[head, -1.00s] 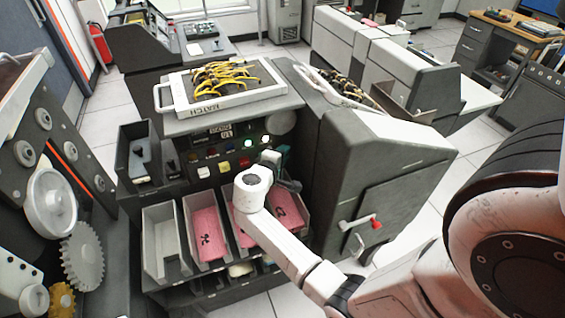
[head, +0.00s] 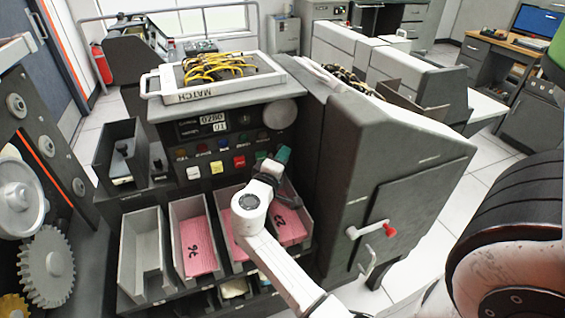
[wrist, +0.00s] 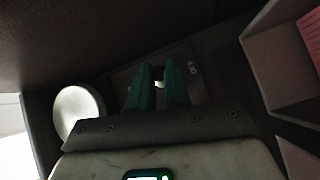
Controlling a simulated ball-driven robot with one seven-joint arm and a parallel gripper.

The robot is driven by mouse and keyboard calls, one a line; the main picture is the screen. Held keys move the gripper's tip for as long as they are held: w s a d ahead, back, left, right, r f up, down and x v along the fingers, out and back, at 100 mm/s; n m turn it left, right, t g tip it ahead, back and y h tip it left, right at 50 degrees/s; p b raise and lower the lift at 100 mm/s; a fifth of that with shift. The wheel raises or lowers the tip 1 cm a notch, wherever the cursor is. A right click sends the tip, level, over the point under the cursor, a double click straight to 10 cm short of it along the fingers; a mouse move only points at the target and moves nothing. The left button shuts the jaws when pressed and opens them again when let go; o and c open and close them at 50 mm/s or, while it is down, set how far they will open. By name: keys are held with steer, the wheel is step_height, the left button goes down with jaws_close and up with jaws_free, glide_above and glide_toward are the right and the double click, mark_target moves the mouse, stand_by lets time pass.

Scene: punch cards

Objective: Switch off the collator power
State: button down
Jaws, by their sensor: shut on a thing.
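The collator (head: 250,107) is a grey machine with a dark control panel on its front. My gripper (head: 284,154), with green fingers, is at the panel's lower right end. In the wrist view my gripper (wrist: 158,70) is shut on a small pale switch lever (wrist: 158,85) on a dark plate (wrist: 125,78). The lever's exact position is mostly hidden by the fingers. The head view does not show the lever behind the gripper. The panel's small round lamps look unlit. The counter (head: 212,119) shows digits.
Below the panel are card bins, one empty (head: 143,255) and others with pink cards (head: 195,235). White (head: 194,172), yellow (head: 217,167) and red (head: 239,161) buttons sit left of my gripper. A grey cabinet with a red-knobbed crank (head: 389,230) stands right.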

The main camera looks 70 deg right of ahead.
steer(key=shift+f, duration=0.1)
stand_by(0.3)
steer(key=c, duration=1.4)
jaws_free()
steer(key=shift+c, duration=0.2)
steer(key=shift+a, duration=0.1)
steer(key=a, duration=1)
steer(key=shift+a+r+b, duration=0.2)
steer(key=shift+a+b, duration=0.15)
steer(key=shift+w, duration=0.15)
